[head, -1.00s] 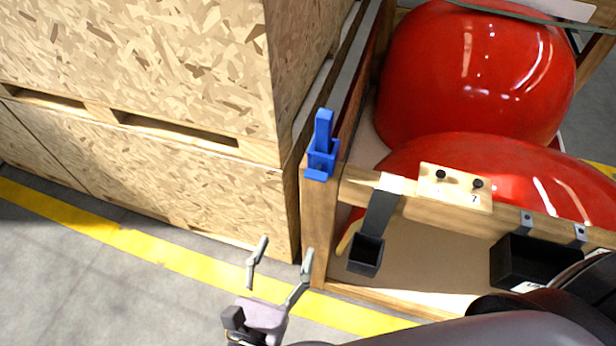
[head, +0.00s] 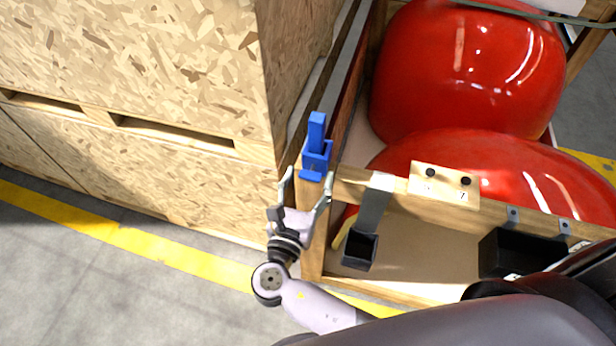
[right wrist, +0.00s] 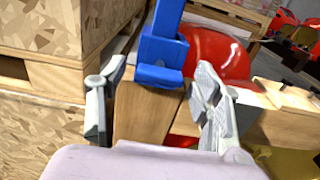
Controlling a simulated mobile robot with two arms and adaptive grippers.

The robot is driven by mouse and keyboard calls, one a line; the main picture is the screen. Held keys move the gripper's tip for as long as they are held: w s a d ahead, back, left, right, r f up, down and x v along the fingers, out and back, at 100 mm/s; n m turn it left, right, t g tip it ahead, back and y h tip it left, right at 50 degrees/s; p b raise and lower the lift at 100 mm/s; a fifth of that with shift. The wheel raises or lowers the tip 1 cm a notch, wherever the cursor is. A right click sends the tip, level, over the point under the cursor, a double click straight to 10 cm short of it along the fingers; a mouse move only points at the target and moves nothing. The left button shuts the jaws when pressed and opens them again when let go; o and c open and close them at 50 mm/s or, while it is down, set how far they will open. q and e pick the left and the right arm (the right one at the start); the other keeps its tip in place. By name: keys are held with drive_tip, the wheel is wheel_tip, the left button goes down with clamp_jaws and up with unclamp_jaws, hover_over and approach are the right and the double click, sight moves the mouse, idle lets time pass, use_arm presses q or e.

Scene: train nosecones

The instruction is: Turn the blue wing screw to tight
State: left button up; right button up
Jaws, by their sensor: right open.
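The blue wing screw (head: 316,158) sits at the top of a wooden corner post (head: 312,225), with its flat blue handle standing up. My right gripper (head: 308,173) is open, its two fingertips just in front of the blue piece, one to each side of it. In the right wrist view the blue wing screw (right wrist: 162,50) is ahead, between and beyond the open fingers (right wrist: 158,90). The top of the wooden post (right wrist: 146,108) lies between the fingers. I see no clear contact with the blue piece. My left gripper does not show.
Large chipboard crates (head: 140,60) stand close on the left. Red nosecones (head: 465,75) lie in the wooden frame on the right. A small black holder (head: 360,250) hangs from the rail (head: 395,193) beside the post. A black bin (head: 510,252) hangs farther right.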

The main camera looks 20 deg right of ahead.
drive_tip(key=shift+w, duration=0.1)
drive_tip(key=shift+c, duration=0.4)
drive_tip(key=c, duration=1.1)
